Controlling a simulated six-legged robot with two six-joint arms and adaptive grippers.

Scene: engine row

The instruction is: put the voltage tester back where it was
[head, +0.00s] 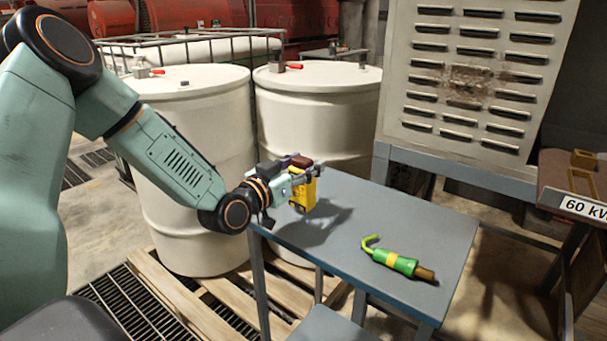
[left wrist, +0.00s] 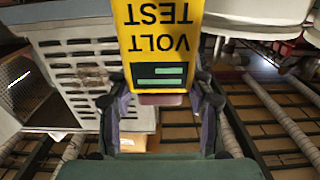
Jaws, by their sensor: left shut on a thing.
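The voltage tester (head: 301,194) is a yellow block in my left gripper (head: 298,177), held above the left end of the grey table (head: 345,235). A shadow lies on the table top below. In the left wrist view the tester (left wrist: 160,30) shows the upside-down words "VOLT TEST" and a dark panel with green bars. The two fingers of the left gripper (left wrist: 160,102) stand on either side of its near end, shut on it. My right gripper is in neither view.
A green and yellow hooked tool (head: 397,261) with a brown end lies on the table's right part. White drums (head: 190,140) stand behind and left on a wooden pallet (head: 190,300). A louvred cabinet (head: 470,85) stands behind. The table's middle is clear.

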